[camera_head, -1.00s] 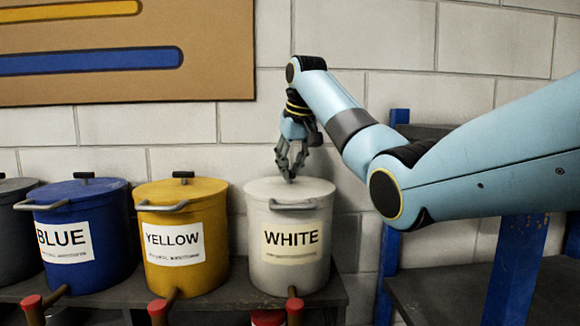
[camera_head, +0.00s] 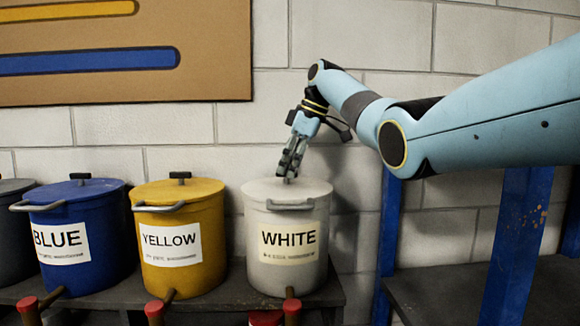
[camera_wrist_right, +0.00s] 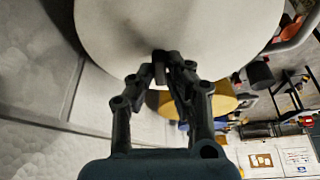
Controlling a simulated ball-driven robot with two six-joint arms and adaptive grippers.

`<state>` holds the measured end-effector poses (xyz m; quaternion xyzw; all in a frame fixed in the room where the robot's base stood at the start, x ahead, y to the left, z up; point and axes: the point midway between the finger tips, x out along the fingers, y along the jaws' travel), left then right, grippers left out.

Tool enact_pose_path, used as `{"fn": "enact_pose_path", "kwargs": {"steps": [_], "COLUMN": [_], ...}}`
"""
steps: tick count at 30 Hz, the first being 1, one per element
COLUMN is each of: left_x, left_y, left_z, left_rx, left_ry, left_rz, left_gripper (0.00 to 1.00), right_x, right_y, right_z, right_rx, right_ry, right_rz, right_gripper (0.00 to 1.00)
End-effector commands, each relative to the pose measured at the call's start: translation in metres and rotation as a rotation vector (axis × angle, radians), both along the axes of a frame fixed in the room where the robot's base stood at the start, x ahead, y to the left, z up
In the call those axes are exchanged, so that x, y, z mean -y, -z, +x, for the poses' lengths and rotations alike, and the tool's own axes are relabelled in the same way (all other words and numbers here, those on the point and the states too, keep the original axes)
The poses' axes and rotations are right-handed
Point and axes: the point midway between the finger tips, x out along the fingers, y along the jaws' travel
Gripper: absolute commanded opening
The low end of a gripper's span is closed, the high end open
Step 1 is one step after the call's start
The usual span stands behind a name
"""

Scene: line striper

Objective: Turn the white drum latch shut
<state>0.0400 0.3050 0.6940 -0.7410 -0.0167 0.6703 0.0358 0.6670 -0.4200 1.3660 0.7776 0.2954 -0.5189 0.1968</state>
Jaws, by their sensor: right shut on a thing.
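The white drum (camera_head: 255,240) stands on the shelf with a "WHITE" label on its front and a grey bar handle at its rim. My right gripper (camera_head: 288,177) points down at the middle of the drum's lid, where the other drums have a dark latch. In the right wrist view, the gripper (camera_wrist_right: 162,72) is shut on the small dark latch (camera_wrist_right: 159,56) above the pale lid (camera_wrist_right: 200,22). The fingers hide most of the latch, so its angle is hard to tell. My left gripper is not in view.
A yellow drum (camera_head: 212,212) and a blue drum (camera_head: 105,205) stand to the left, each with a dark latch on its lid. Red-ended taps stick out below the drums. A blue-framed rack (camera_head: 388,245) stands to the right.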

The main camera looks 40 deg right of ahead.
Motion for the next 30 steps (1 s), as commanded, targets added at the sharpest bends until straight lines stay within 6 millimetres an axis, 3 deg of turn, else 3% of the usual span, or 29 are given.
{"fn": "enact_pose_path", "kwargs": {"steps": [12, 30], "left_x": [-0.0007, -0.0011], "left_y": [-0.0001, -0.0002], "left_z": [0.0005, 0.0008], "left_rx": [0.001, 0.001], "left_ry": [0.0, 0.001], "left_rz": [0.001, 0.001], "left_gripper": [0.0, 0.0], "right_x": [0.0007, 0.0008], "right_y": [-0.0008, 0.0004], "right_z": [0.0018, 0.0019], "right_rx": [0.0, 0.0], "right_ry": [-0.25, -0.313], "right_rz": [0.0, -0.002], "right_gripper": [0.0, 0.0]}}
